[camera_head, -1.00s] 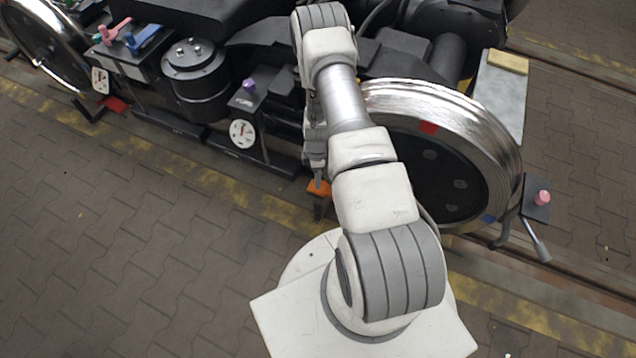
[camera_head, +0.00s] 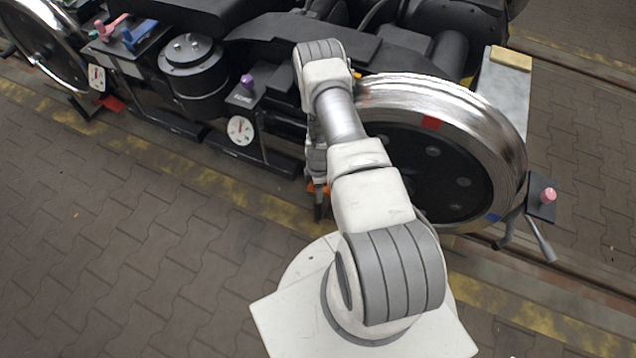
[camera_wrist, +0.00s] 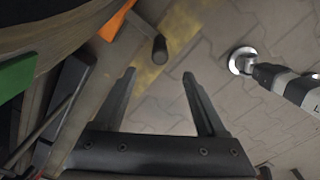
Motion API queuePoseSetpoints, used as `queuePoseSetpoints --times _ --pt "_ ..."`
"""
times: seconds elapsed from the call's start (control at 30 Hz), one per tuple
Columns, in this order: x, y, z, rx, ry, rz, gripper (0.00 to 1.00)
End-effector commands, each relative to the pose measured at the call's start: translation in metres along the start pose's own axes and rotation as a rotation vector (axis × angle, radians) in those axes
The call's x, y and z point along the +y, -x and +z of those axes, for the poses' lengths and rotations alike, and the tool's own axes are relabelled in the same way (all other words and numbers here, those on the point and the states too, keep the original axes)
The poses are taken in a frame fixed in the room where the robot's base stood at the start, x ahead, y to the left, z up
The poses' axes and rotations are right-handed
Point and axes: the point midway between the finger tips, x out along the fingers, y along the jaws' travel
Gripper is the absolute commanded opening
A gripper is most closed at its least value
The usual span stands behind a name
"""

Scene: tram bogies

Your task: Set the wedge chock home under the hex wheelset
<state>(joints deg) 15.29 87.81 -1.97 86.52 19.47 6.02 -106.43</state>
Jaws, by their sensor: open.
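An orange wedge chock (camera_head: 311,187) sits low by the left side of the large steel-rimmed wheel (camera_head: 440,180), mostly hidden behind my arm. In the wrist view the orange chock (camera_wrist: 117,20) is at the top, with a dark round-ended handle (camera_wrist: 155,45) beside it. My gripper (camera_wrist: 158,76) is open and empty, its two fingers apart, with the handle just beyond the fingertips. In the head view my gripper (camera_head: 318,205) points down in front of the chock. I cannot tell from these frames how far under the wheel the chock sits.
A dial gauge (camera_head: 240,130) and a purple knob (camera_head: 247,80) stand left of my arm. A red chock (camera_head: 110,104) lies farther left. A crank handle (camera_head: 540,240) and pink knob (camera_head: 548,195) stick out at right. The paving at front left is clear.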

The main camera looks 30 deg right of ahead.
Motion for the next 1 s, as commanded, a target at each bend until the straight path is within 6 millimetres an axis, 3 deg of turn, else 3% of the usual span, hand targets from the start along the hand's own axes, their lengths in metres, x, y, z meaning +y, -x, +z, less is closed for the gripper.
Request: queuePoseSetpoints --times 0.03,0.2,0.5,1.0 --pt "-0.001 -0.016 0.000 -0.001 0.002 -0.001 0.74" --pt "-0.001 -0.050 0.000 -0.001 0.000 -0.001 0.74" --pt "0.000 -0.095 0.000 0.000 0.001 0.000 0.74" --pt "0.000 -0.105 0.000 0.000 0.001 0.001 0.74"
